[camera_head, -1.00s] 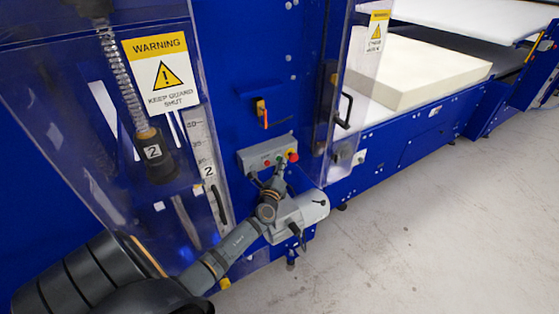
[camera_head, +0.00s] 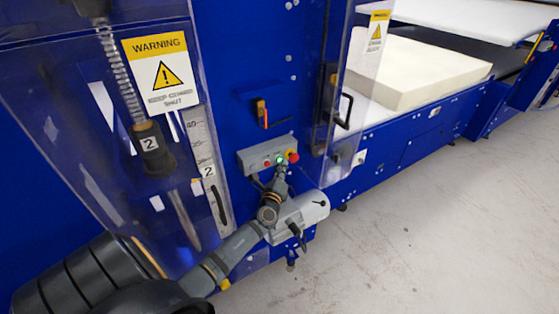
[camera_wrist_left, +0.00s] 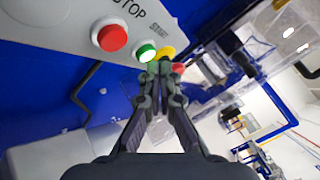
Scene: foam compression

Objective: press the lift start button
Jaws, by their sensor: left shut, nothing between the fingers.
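A grey control box (camera_head: 258,156) is mounted on the blue machine front in the head view. In the left wrist view it carries a red button (camera_wrist_left: 110,36) near the word STOP, and a lit green button (camera_wrist_left: 146,52). A red emergency knob (camera_wrist_left: 178,68) on a yellow base sits to the right, partly behind my fingers. My left gripper (camera_wrist_left: 160,69) is shut and empty, its tips just below the green button. I cannot tell whether they touch it. The green glow also shows in the head view (camera_head: 281,160) above the gripper (camera_head: 283,166). My right gripper is out of view.
Clear guards with a warning sign (camera_head: 160,70) stand left and right of the box. An orange-handled switch (camera_head: 262,112) is above it. A cream foam block (camera_head: 425,68) lies on the bed at right. The floor (camera_head: 420,235) at right is clear.

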